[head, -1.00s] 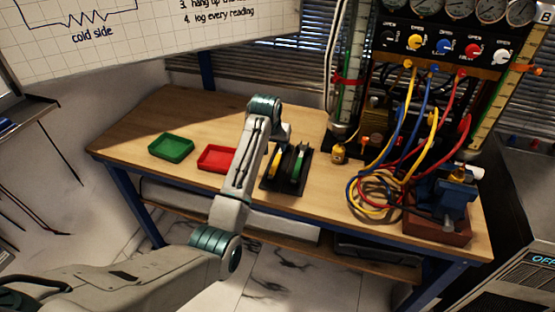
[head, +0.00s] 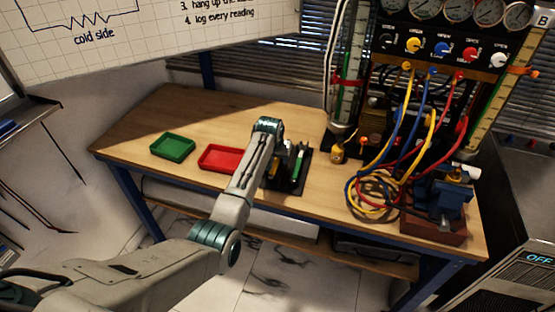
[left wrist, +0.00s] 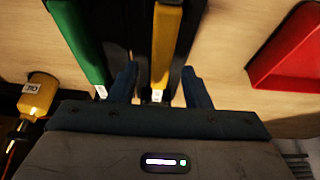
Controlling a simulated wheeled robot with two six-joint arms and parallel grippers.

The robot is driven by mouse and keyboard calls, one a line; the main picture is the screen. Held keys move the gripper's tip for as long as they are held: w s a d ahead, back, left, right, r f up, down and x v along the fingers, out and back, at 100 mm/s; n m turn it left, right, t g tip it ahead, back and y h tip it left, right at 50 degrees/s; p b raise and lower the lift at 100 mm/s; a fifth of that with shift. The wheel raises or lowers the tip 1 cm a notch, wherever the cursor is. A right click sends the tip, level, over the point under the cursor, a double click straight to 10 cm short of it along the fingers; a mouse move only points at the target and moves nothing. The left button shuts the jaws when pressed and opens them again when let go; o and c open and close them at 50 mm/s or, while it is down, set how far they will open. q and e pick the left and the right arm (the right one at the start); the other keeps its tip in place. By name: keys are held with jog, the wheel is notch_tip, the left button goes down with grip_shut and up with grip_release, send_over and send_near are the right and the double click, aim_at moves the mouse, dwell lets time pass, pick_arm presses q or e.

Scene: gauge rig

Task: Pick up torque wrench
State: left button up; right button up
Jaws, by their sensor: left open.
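Two long-handled tools lie side by side in a black tray (head: 288,188): one with a yellow handle (left wrist: 166,38) and one with a green handle (head: 299,166). I cannot tell from their handles which is the torque wrench. My left gripper (left wrist: 160,82) is open. In the left wrist view, its two fingers are on either side of the yellow handle's near end, with a gap visible on both sides. The green handle (left wrist: 80,42) lies outside the left finger. In the head view, my left arm hides the gripper and part of the tray. My right gripper is not in view.
A red bin (head: 218,158) and a green bin (head: 173,146) sit left of the tray. Right of it are a small brass fitting (head: 337,154), coiled hoses (head: 372,194) and a blue vise (head: 447,200). Bare wood (head: 325,200) lies between tray and hoses.

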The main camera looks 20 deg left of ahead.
pick_arm(q)
jog(key=shift+f, duration=0.25)
dwell(0.5)
grip_shut()
